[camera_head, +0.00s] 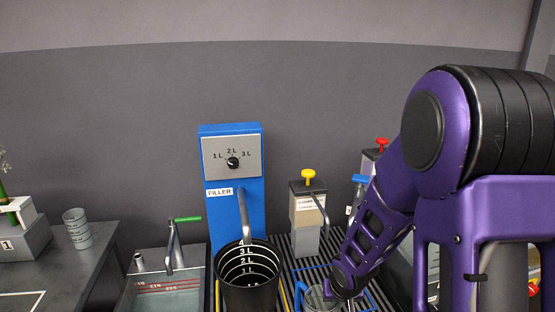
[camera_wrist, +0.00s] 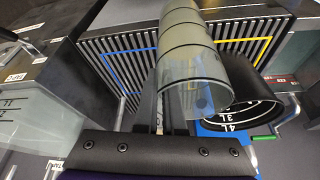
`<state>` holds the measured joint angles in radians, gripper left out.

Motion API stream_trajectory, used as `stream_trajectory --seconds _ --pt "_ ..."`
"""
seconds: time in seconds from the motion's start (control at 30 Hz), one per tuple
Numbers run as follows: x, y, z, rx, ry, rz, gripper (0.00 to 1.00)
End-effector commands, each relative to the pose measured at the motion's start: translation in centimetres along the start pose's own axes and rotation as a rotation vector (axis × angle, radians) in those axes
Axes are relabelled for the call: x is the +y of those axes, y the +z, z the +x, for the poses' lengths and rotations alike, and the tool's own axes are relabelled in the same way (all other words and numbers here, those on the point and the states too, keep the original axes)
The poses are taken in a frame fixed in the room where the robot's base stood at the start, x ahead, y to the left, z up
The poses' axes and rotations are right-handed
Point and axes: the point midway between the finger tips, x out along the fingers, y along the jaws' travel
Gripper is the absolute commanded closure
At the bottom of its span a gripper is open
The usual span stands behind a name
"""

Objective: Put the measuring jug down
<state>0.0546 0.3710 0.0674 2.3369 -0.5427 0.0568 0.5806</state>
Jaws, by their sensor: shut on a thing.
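The measuring jug is a clear grey cylinder with dark rings; it fills the middle of the wrist view (camera_wrist: 187,55). In the head view the jug (camera_head: 318,298) is low at the frame's bottom edge, partly cut off, with a blue part at its left. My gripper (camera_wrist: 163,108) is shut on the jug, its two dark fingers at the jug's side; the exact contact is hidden. In the head view my purple wrist covers the grip. The jug is over the slatted grate (camera_head: 305,268); I cannot tell whether its base touches it.
A black graduated bucket (camera_head: 249,285) stands left of the jug, below the blue filler (camera_head: 233,180). A dispenser with a yellow knob (camera_head: 307,215) stands behind. Blue and yellow outlines (camera_wrist: 120,50) mark the grate. A sink (camera_head: 165,290) lies at the left.

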Motion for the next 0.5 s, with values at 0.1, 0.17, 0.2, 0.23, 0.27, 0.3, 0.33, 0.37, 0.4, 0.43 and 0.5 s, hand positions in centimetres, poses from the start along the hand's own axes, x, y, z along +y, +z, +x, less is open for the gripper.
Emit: stream_trajectory --seconds 0.1,0.17,0.2,0.23,0.27,0.3,0.33,0.37,0.4,0.43,0.5 --pt "0.16 0.25 -0.75 0.008 -0.012 -0.032 1.0" --pt "0.14 0.33 -0.78 0.01 -0.015 -0.04 1.0" --pt "0.13 0.36 -0.77 0.01 -0.016 -0.041 1.0" --pt "0.14 0.38 -0.76 0.01 -0.016 -0.042 1.0" --pt "0.14 0.38 -0.74 0.01 -0.016 -0.042 1.0" --pt "0.15 0.38 -0.72 0.01 -0.015 -0.042 1.0" --pt "0.15 0.38 -0.72 0.01 -0.015 -0.041 1.0" --pt "0.16 0.38 -0.72 0.01 -0.015 -0.041 1.0" --pt "0.16 0.37 -0.72 0.01 -0.015 -0.042 1.0" --pt "0.16 0.37 -0.69 0.01 -0.015 -0.041 1.0" --pt "0.1 0.3 -0.49 0.008 -0.013 -0.034 1.0"
